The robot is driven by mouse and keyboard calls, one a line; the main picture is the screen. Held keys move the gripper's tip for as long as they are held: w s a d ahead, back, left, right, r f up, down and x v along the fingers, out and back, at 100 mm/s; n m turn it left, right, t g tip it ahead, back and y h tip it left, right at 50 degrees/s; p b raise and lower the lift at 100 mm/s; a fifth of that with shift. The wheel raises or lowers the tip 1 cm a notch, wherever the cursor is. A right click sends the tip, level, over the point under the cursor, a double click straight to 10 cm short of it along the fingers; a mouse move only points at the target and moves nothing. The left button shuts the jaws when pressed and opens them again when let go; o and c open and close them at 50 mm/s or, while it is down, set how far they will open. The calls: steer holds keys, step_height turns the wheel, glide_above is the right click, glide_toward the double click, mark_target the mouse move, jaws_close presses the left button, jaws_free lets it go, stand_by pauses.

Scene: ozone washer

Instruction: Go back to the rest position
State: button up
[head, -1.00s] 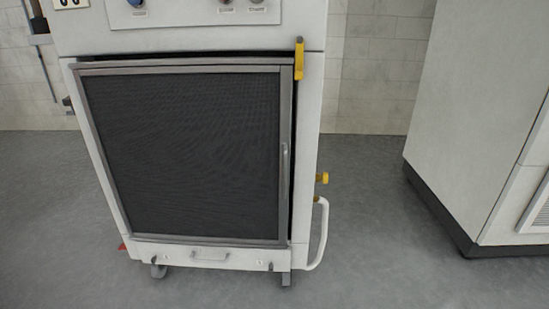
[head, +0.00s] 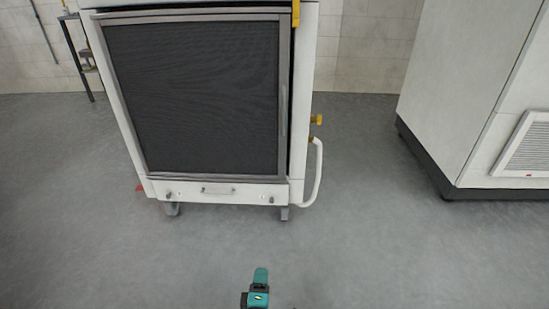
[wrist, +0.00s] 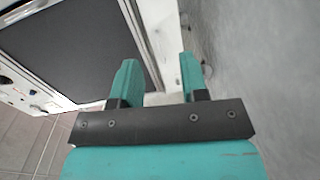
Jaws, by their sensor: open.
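The ozone washer is a white cabinet (head: 305,100) with a dark mesh door (head: 195,95) in a grey frame, at the upper middle of the head view. The door is closed or nearly so; I cannot tell if it is latched. A yellow handle (head: 296,13) is at the door's upper right edge. My teal gripper (head: 261,275) shows at the bottom of the head view, in front of the washer and apart from it. In the wrist view my gripper (wrist: 158,75) is open, with nothing between its two teal fingers. The dark door (wrist: 75,45) shows beyond the left finger.
A large white cabinet (head: 470,90) stands at the right. The grey floor (head: 400,245) in front is clear.

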steer(key=w+a+r+m+g+h, duration=0.2)
steer(key=w+a+r+m+g, duration=0.1)
steer(key=w+r, duration=0.4)
steer(key=w+d+r+m+g+y+p, duration=0.1)
steer(key=w+d+r+m+g, duration=0.2)
steer(key=r, duration=0.7)
steer(key=w+d+r+m+g+p, duration=0.15)
steer(key=w+r+g, duration=0.25)
steer(key=r, duration=0.6)
steer(key=s+d+r+m+g+y, duration=0.1)
steer(key=s+d+r+g, duration=0.15)
steer(key=r, duration=0.35)
steer(key=s+d+r+m+g+y, duration=0.1)
steer(key=s+d+r, duration=0.25)
steer(key=r, duration=0.25)
steer(key=s+d+r+g+y+p, duration=0.1)
steer(key=s+d+r, duration=0.35)
steer(key=s, duration=0.55)
steer(key=s+d+r+g+y+p, duration=0.1)
steer(key=s+d+r+g+y, duration=0.15)
steer(key=s+r, duration=0.45)
steer(key=s+d+r+y+p, duration=0.1)
steer(key=s+d+r, duration=0.3)
steer(key=s, duration=0.8)
step_height(320, 180, up, 36)
steer(key=p, duration=3.6)
steer(key=shift+w+d+f, duration=0.15)
steer(key=shift+w+d, duration=0.2)
steer(key=shift+w, duration=0.05)
